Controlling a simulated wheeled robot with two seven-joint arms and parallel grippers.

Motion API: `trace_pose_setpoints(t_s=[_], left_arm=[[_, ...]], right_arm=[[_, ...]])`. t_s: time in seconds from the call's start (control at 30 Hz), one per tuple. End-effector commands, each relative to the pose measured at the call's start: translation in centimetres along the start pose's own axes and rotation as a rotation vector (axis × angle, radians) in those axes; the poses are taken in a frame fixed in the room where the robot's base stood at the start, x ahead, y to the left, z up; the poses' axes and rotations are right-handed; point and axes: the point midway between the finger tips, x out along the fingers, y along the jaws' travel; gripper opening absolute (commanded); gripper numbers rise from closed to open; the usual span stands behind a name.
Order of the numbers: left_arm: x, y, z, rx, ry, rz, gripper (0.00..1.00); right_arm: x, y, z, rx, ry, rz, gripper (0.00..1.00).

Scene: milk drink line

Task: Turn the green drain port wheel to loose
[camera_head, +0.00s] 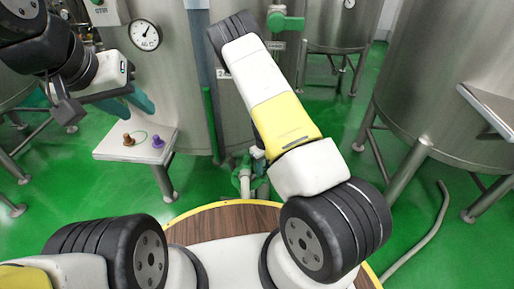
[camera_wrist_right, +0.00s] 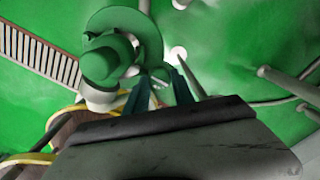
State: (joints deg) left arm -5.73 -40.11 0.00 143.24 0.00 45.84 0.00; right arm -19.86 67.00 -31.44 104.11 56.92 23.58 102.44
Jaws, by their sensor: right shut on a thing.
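The green drain port wheel (camera_head: 243,177) shows low at the foot of the middle tank, partly behind my right arm. In the right wrist view, a round green wheel and green fitting (camera_wrist_right: 106,62) fill the upper left. My right gripper (camera_wrist_right: 163,85) has its dark teal fingers at the right edge of this green fitting and is shut on it; the exact contact is partly hidden. In the head view my right gripper is hidden behind its own arm. My left gripper (camera_head: 132,104) hangs at the upper left, its teal fingers above a small table, away from the wheel.
A small pale table (camera_head: 120,147) at the left carries a brown piece (camera_head: 127,139) and a purple piece (camera_head: 158,142). Steel tanks on legs stand at the left, middle and right. A hose (camera_head: 425,232) lies on the green floor at the right.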

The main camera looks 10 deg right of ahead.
Motion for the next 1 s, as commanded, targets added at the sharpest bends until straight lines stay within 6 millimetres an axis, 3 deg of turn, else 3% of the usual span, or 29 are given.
trace_pose_setpoints(t_s=[0.37,1.0], left_arm=[[0.0,0.0,0.0,0.0,0.0,0.0,0.36],[0.0,0.0,0.0,0.0,0.0,0.0,0.36]], right_arm=[[-0.03,-0.04,-0.01,-0.082,0.0,0.0,0.0],[-0.05,-0.15,0.01,-0.642,0.0,0.0,0.0]])
